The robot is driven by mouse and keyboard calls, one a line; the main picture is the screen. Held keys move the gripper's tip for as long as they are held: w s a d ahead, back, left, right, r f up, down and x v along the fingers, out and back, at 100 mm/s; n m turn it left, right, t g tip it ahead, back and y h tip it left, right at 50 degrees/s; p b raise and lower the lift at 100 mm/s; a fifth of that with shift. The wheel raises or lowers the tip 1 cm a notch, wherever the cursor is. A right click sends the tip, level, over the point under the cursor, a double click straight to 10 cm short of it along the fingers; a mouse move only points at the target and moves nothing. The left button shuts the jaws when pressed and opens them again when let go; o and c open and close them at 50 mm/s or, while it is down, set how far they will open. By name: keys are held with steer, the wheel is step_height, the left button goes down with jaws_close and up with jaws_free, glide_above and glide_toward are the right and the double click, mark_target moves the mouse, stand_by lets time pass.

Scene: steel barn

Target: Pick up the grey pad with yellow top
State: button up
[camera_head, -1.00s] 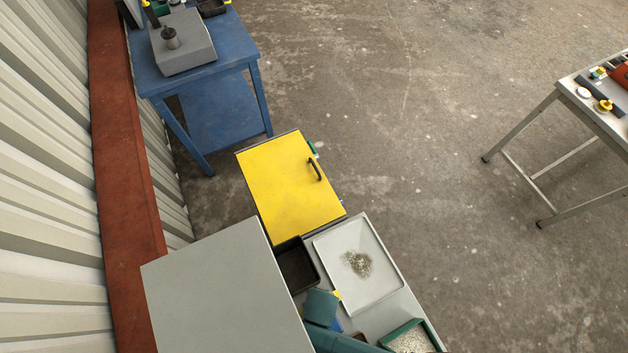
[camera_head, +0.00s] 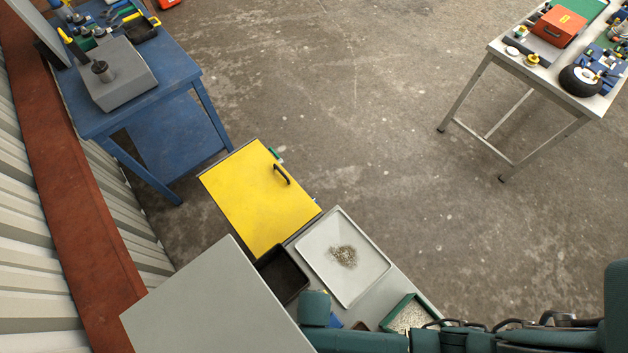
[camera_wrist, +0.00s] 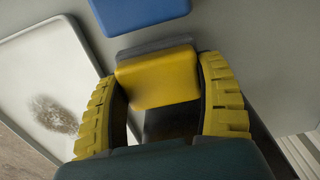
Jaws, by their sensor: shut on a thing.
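The grey pad with the yellow top (camera_wrist: 158,80) is between the two yellow ribbed fingers of my gripper (camera_wrist: 162,88) in the wrist view. Its yellow face is toward the camera, and a strip of its grey body shows along the far edge. My gripper is shut on the pad. I cannot tell whether the pad touches the surface behind it. In the head view my teal arm covers the pad, and the gripper's fingers are mostly hidden.
A blue block (camera_wrist: 140,12) lies just beyond the pad. A white tray (camera_head: 373,263) with a pile of grains, a dark bin (camera_head: 291,283) and a green-rimmed box (camera_head: 432,310) share the grey bench. A yellow cabinet (camera_head: 258,200) and grey panel (camera_head: 205,300) stand nearby.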

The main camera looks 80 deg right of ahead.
steer(key=r, duration=0.1)
steer(key=s+r, duration=0.1)
steer(key=shift+d+r, duration=0.35)
steer(key=s+d, duration=0.3)
steer(key=s, duration=0.1)
steer(key=s+d+b, duration=0.1)
steer(key=s+d, duration=0.3)
steer(key=s+d+b, duration=0.1)
steer(key=s+d, duration=0.2)
steer(key=s, duration=0.2)
steer(key=shift+d, duration=0.25)
